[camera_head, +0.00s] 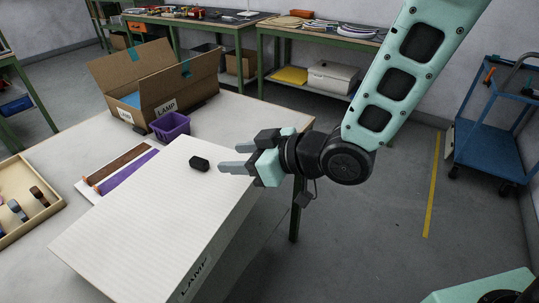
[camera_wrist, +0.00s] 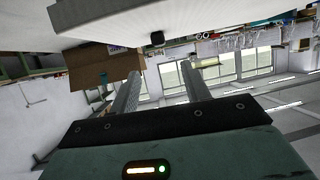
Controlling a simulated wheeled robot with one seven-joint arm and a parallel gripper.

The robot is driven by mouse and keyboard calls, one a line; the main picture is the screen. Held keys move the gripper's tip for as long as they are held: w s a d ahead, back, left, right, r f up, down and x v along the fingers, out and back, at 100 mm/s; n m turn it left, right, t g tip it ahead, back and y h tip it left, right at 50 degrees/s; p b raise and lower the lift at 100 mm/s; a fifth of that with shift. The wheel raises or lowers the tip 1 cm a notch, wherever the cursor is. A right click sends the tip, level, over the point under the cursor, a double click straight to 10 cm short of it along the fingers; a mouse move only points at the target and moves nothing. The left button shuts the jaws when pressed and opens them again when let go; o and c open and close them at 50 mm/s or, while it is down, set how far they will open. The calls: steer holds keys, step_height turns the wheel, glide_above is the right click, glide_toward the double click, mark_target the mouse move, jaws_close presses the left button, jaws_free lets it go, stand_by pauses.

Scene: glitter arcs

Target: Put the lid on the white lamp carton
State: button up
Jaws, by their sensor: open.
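The white box marked LAMP (camera_head: 150,225) fills the front of the head view, with a broad, flat, ribbed white top. A small black knob-like block (camera_head: 199,163) sits on that top near its far end. I cannot tell whether the top is a separate lid. My gripper (camera_head: 229,158) is open and empty, its two grey fingers pointing left toward the block and apart from it. In the wrist view the white slab (camera_wrist: 200,14) runs across the top, with the black block (camera_wrist: 157,38) beyond the spread fingertips (camera_wrist: 160,70).
An open brown carton (camera_head: 180,90) with a LAMP label and a purple bin (camera_head: 170,126) stand behind. A tray of small parts (camera_head: 20,225) lies left. A blue cart (camera_head: 495,130) stands right; floor between is clear.

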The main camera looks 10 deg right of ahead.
steer(key=shift+b+v, duration=0.6)
steer(key=shift+v, duration=0.15)
steer(key=shift+f+b, duration=0.1)
steer(key=shift+b, duration=0.6)
steer(key=shift+b+v, duration=2.8)
steer(key=shift+b, duration=1.1)
steer(key=s+d+f+m+g+h, duration=0.1)
steer(key=s+d+f+m+h, duration=0.2)
steer(key=d+f+h, duration=0.4)
steer(key=s+f+g+h, duration=0.4)
steer(key=s+g, duration=0.3)
steer(key=s, duration=0.6)
step_height(320, 180, up, 14)
steer(key=p, duration=1.5)
steer(key=shift+d+r+m+t, duration=0.2)
steer(key=shift+d+m+t, duration=0.1)
steer(key=shift+d+m, duration=0.15)
